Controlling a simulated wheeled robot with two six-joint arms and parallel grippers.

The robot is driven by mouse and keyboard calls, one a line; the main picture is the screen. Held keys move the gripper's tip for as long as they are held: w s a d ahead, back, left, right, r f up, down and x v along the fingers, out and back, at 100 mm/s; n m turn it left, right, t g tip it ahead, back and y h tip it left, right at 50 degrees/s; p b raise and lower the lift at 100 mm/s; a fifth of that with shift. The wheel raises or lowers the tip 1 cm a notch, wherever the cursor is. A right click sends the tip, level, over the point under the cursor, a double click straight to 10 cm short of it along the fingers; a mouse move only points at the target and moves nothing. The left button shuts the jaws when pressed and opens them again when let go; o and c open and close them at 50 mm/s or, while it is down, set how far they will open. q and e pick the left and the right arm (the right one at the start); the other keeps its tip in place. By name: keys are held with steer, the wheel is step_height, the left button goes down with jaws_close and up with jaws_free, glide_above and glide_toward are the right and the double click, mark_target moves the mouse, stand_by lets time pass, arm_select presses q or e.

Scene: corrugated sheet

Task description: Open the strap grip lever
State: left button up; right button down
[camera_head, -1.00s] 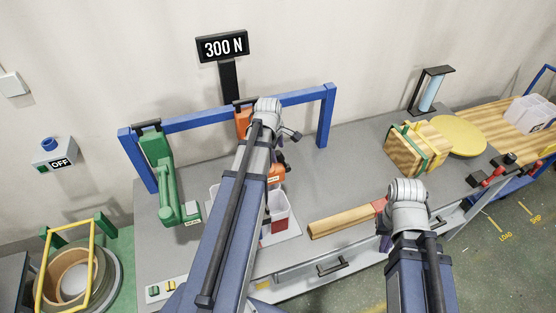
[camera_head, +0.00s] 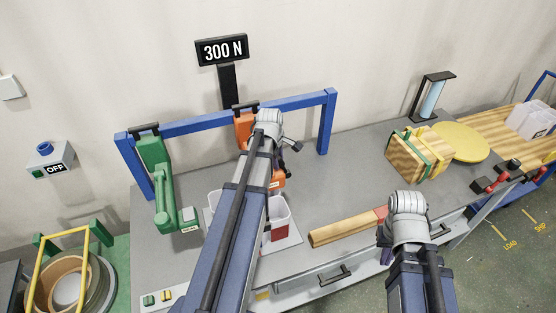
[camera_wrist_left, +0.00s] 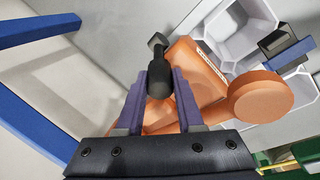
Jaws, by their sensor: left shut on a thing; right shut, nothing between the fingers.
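The orange strapping tool (camera_head: 243,128) hangs from the blue frame, partly hidden behind my left arm. In the left wrist view its orange body (camera_wrist_left: 205,75) and a round orange disc (camera_wrist_left: 262,97) fill the middle. A black lever grip (camera_wrist_left: 158,72) with a dark end stands out by the orange body. My left gripper (camera_wrist_left: 160,92) is shut on this black grip, one purple finger on each side. In the head view the fingers are mostly hidden by the wrist. My right gripper (camera_head: 384,236) is shut and empty over the bench's front right, mostly hidden by its wrist.
A green tool (camera_head: 158,180) hangs at the left of the blue frame (camera_head: 325,125). White bins (camera_head: 280,212) stand below the orange tool. A wooden bar (camera_head: 340,228) lies near my right gripper. A strapped wooden block (camera_head: 405,155) sits at the right. The sign reads 300 N.

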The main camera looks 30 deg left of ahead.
arm_select(q)
jaws_close()
stand_by(0.8)
